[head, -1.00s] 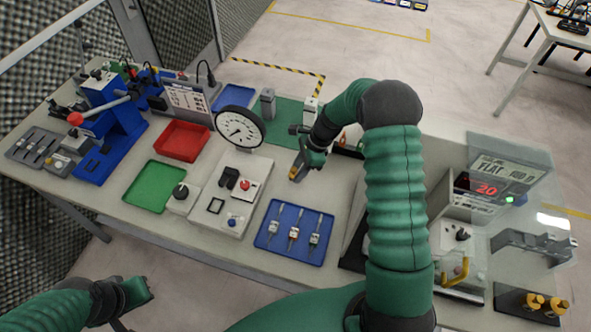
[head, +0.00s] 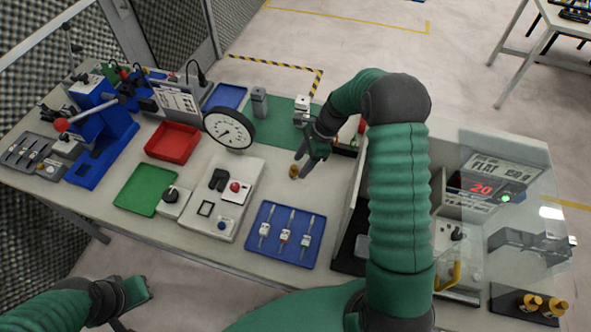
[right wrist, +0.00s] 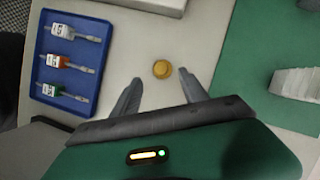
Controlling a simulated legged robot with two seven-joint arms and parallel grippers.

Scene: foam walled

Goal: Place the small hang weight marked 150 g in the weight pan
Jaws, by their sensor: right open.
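A small brass weight (head: 294,171) stands on the bare table top, right of the dial gauge. It also shows in the right wrist view (right wrist: 162,69); its marking cannot be read. My right gripper (head: 303,165) is open beside it. In the right wrist view the two fingers (right wrist: 159,87) are spread apart, and the weight lies just beyond their tips, between their lines and not held. My left gripper (head: 137,294) is at the lower left, far from the weight; its jaws are unclear. I cannot make out a weight pan; my right arm hides part of the bench.
A blue tray (head: 262,254) with several tagged parts lies near the front edge. A dial gauge (head: 229,128) stands left of the weight. A clear-covered unit (head: 490,185) reads 20 at right. More brass weights (head: 528,303) stand on a black block.

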